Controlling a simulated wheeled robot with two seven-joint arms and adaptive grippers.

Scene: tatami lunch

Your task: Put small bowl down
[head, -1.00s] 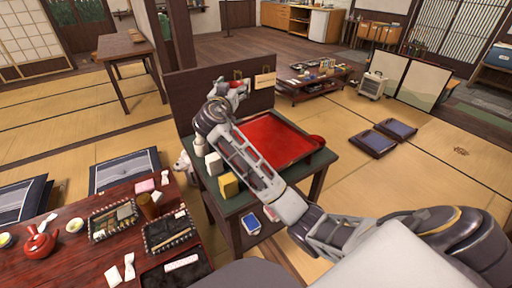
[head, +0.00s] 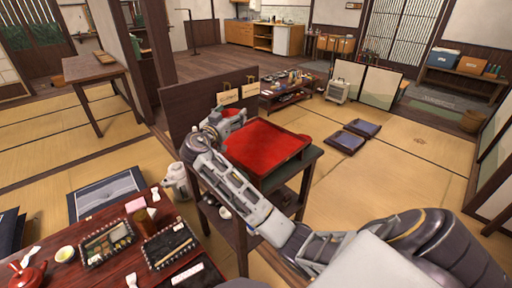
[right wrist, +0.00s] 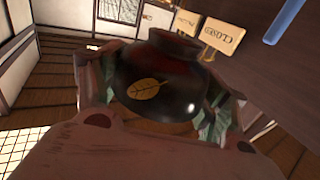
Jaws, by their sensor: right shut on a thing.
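The small bowl is dark and glossy with a gold leaf; it fills the middle of the right wrist view (right wrist: 165,78). In the head view only a bit of its red inside (head: 232,112) shows at the arm's end. My right gripper (head: 222,117) is shut on the bowl, with a finger on each side of it in the right wrist view. It is over the left back part of the small stand, near the red tray (head: 268,142). I cannot tell whether the bowl touches anything below. My left gripper is not in view.
The stand has a dark back panel (head: 185,100) with hanging signs, one reading CLOSED (right wrist: 222,36). A dining table (head: 105,268) with set trays (head: 108,240) is at the lower left. A white pot (head: 176,182) stands beside the stand.

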